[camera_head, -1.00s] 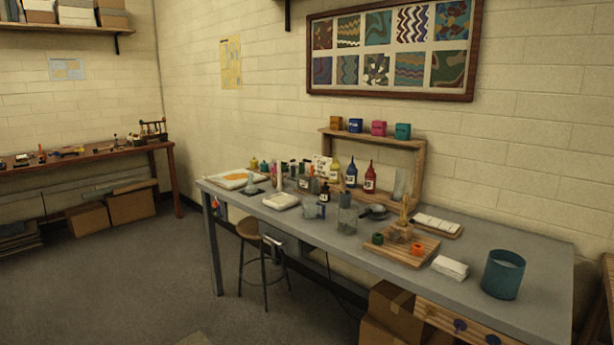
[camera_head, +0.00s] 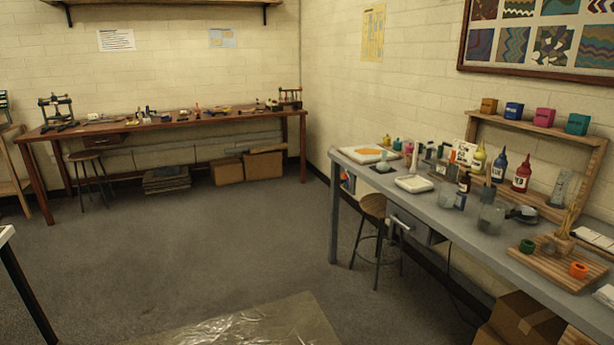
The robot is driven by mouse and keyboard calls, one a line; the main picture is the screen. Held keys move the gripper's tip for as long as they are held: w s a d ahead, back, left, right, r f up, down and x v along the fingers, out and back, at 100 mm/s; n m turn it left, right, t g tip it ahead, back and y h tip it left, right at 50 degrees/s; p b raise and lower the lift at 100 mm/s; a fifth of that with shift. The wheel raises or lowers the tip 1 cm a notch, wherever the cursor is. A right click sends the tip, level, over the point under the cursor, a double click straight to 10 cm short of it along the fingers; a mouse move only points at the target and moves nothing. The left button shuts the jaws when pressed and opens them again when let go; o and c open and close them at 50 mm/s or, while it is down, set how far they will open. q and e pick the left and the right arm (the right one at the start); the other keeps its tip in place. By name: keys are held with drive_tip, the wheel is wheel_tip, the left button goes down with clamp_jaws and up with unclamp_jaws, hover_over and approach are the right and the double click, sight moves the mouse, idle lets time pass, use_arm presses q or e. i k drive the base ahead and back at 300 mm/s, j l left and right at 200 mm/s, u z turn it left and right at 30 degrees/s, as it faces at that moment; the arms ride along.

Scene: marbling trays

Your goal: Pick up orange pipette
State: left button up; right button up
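I cannot make out an orange pipette for certain in the head view. A small orange ring-like pot (camera_head: 578,270) sits on a wooden board (camera_head: 540,268) near the right edge. Neither of my grippers is in view.
A stool (camera_head: 373,206) stands at the grey bench's front. A brown table (camera_head: 160,125) with tools runs along the back wall, with cardboard boxes (camera_head: 265,165) beneath. A shiny sheet (camera_head: 250,328) lies on the floor at the front. The middle floor is clear.

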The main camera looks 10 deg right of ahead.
sight(452, 159)
drive_tip(key=i, duration=2.9)
drive_tip(key=i+z, duration=0.1)
drive_tip(key=i, duration=0.35)
drive_tip(key=i+j, duration=0.15)
drive_tip(key=i, duration=0.3)
drive_tip(key=i+j+z, duration=0.15)
drive_tip(key=i, duration=0.3)
drive_tip(key=z, duration=1.6)
drive_tip(key=i+j, duration=0.05)
